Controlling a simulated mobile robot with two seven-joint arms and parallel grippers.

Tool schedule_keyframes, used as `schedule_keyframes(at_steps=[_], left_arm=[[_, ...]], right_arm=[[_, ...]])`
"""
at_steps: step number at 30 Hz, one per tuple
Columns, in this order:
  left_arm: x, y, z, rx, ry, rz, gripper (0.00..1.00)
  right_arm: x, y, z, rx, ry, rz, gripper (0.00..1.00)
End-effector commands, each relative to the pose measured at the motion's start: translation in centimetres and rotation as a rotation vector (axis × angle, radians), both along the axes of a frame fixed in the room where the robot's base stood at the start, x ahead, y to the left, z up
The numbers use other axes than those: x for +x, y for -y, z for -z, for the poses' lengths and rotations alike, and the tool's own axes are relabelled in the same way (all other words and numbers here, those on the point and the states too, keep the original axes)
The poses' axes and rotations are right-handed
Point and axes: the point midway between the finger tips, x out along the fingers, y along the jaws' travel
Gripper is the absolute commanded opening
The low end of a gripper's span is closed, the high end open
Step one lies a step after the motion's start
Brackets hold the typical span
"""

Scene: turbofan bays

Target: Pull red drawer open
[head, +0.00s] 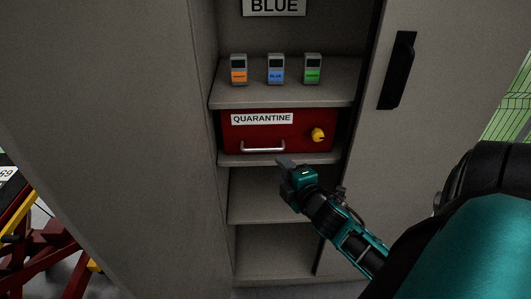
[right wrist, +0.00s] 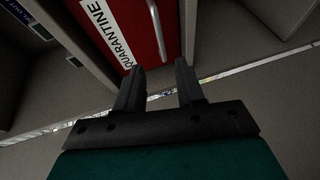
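The red drawer (head: 278,132) sits on a shelf inside the grey cabinet, with a white "QUARANTINE" label, a silver bar handle (head: 263,147) and a yellow knob (head: 318,134). Its front looks flush in the shelf opening. My right gripper (head: 284,163) is just below and right of the handle in the head view. In the right wrist view its two fingers (right wrist: 160,85) are apart with nothing between them, and the handle (right wrist: 157,30) lies ahead of them, not touching. My left gripper is not in view.
Three small devices labelled orange (head: 238,70), blue (head: 276,69) and green (head: 312,69) stand on the shelf above. The shelves below look empty. The cabinet door (head: 400,150) with a black handle stands at right. A red and yellow stand (head: 45,245) is at far left.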

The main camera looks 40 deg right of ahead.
Motion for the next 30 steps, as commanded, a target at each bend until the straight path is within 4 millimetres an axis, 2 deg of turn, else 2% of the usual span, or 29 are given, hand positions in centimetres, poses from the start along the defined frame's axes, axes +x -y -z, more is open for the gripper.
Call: schedule_keyframes(at_steps=[9, 15, 21, 30], left_arm=[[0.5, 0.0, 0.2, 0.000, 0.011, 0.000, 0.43], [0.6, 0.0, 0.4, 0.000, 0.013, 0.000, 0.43], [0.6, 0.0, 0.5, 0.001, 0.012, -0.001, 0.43], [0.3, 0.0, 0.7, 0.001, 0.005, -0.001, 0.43]], right_arm=[[5.9, 1.8, 1.1, 0.000, 0.002, -0.001, 0.38], [8.5, 2.6, 1.6, 0.002, 0.002, -0.001, 0.38], [9.6, 2.9, 1.9, 0.003, 0.000, 0.000, 0.38], [9.7, 3.0, 1.9, 0.002, 0.000, -0.001, 0.38]])
